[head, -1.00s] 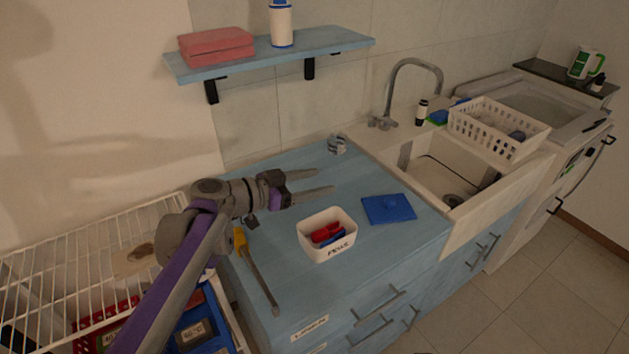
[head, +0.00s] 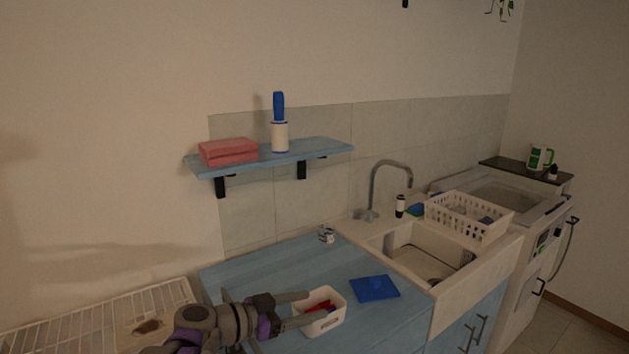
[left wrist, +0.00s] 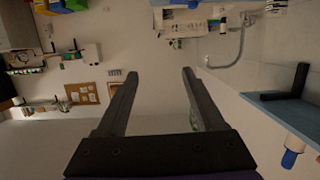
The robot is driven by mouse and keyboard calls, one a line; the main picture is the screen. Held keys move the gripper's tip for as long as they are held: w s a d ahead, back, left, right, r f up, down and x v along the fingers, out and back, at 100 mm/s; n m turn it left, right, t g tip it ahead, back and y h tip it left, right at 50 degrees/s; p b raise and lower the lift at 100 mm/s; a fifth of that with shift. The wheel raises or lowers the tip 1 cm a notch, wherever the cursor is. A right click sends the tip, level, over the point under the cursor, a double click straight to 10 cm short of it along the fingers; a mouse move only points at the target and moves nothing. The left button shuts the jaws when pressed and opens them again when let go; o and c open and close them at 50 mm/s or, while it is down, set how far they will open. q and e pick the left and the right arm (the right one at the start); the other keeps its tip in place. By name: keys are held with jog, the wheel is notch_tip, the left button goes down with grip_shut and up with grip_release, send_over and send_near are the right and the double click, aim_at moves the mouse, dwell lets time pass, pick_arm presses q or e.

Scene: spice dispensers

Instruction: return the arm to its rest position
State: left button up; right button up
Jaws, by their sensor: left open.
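My left gripper (head: 305,308) comes in at the bottom of the head view, above the blue counter and in front of the white bin. Its fingers (left wrist: 160,78) show apart and empty in the left wrist view, with the room beyond them. The white bin (head: 334,320) holds red and blue items and is partly hidden by the gripper. A blue lid (head: 374,288) lies flat on the counter to the bin's right. My right gripper is not in view.
The blue counter (head: 262,262) is mostly clear behind the arm. A wall shelf (head: 312,150) holds folded red cloths (head: 228,151) and a lint roller (head: 279,130). The sink (head: 420,262), faucet (head: 372,190) and white basket (head: 466,218) stand right. A wire rack (head: 85,322) is left.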

pick_arm(q)
jog(key=s+a+f+n+g+y+p, duration=0.1)
jog(key=s+a+f+n+y, duration=0.2)
jog(key=s, duration=0.6)
jog(key=s+a+f+n+g+y+p, duration=0.1)
jog(key=s+a+f+n+y+p, duration=0.1)
jog(key=s+a+f+n+y, duration=0.2)
jog(key=s+a+f+n+y+p, duration=0.2)
jog(key=s+a+f+n+y, duration=0.2)
jog(key=s+a+f, duration=0.4)
jog(key=s+y, duration=0.1)
jog(key=s, duration=0.6)
jog(key=shift+a+g+y, duration=0.4)
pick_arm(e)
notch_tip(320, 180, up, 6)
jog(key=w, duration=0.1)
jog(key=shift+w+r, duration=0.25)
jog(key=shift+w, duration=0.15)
